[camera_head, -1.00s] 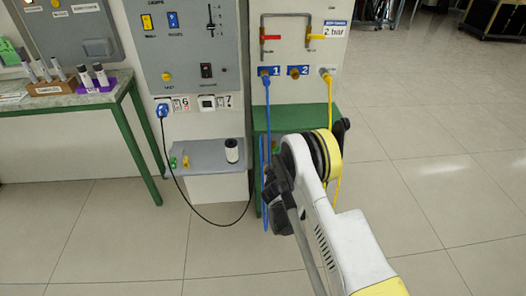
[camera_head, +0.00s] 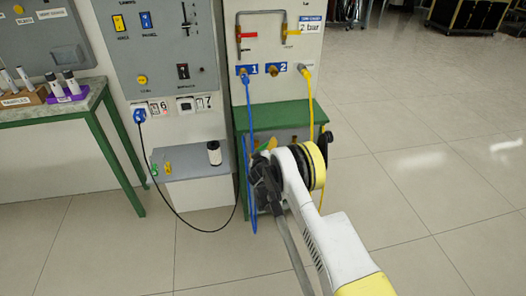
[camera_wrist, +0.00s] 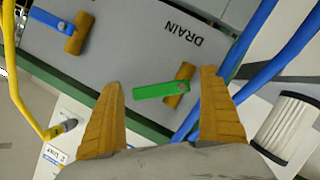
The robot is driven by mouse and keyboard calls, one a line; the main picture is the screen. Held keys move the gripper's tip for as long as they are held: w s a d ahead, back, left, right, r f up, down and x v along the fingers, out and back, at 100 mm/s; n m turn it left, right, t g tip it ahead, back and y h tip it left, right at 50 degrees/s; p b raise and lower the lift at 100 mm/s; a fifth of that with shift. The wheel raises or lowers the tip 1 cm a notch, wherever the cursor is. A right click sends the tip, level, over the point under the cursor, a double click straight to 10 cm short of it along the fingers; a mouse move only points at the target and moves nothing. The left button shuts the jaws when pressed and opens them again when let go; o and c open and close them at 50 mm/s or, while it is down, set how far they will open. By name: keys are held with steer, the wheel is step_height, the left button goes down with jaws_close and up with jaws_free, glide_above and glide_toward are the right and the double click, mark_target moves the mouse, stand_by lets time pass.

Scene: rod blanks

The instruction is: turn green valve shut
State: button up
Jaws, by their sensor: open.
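The green valve's lever (camera_wrist: 155,91) shows in the wrist view, lying nearly level across the picture. Its brass body (camera_wrist: 181,84) is at the lever's right end, on a grey panel marked DRAIN. My gripper (camera_wrist: 160,78) is open, with one orange finger on each side of the lever. The right fingertip appears close to the brass body; I cannot tell whether it touches. In the head view, my gripper (camera_head: 264,146) is mostly hidden behind my wrist, beside the green bench. I cannot make out the green valve there.
A second valve with a blue lever (camera_wrist: 52,21) is at the upper left in the wrist view. Blue hoses (camera_wrist: 263,70) and a white pleated cylinder (camera_wrist: 287,125) lie right; a yellow hose (camera_wrist: 18,75) is left. The green bench (camera_head: 285,114) stands below the wall panel.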

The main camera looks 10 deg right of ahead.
steer(key=shift+c, duration=0.3)
steer(key=shift+w, duration=0.1)
steer(key=c, duration=1.1)
steer(key=shift+c, duration=0.2)
steer(key=shift+d+f+m+y, duration=0.1)
steer(key=shift+f+m+y, duration=0.15)
steer(key=shift+m, duration=0.3)
steer(key=shift+d+f+m+y, duration=0.15)
steer(key=shift+m+y, duration=0.2)
steer(key=shift+m, duration=0.2)
steer(key=shift+a+f+m+g+y, duration=0.15)
steer(key=shift+f+m+y, duration=0.1)
steer(key=shift+m+y, duration=0.4)
steer(key=shift+d+f+m+g+y, duration=0.2)
steer(key=shift+m+y, duration=0.25)
steer(key=shift+m, duration=0.3)
steer(key=shift+a+f, duration=0.1)
steer(key=shift+a, duration=0.1)
steer(key=o, duration=1.2)
